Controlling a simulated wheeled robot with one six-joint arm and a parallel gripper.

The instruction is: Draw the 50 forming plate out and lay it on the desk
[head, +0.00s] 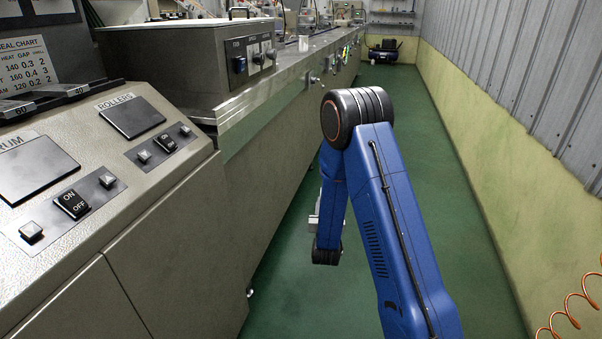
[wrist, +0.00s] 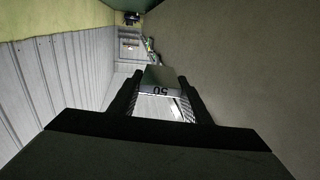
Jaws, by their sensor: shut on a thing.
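The 50 forming plate (wrist: 159,82) is between the two black fingers of my gripper (wrist: 160,77) in the wrist view. It is a small grey plate with a pale front edge, and the number 50 on that edge reads upside down. My gripper is shut on it, and the plate appears clear of any surface. In the head view my blue arm reaches down beside the machine. The plate cannot be made out there, and my gripper is mostly hidden behind the arm. I cannot tell which surface is the desk.
A grey control console (head: 130,215) with buttons is at the left. Dark plates marked 40 (head: 18,110) and 60 (head: 72,91) lie at its back edge. A long machine (head: 275,150) runs into the distance. The green floor (head: 415,150) is open up to the right wall (head: 490,155).

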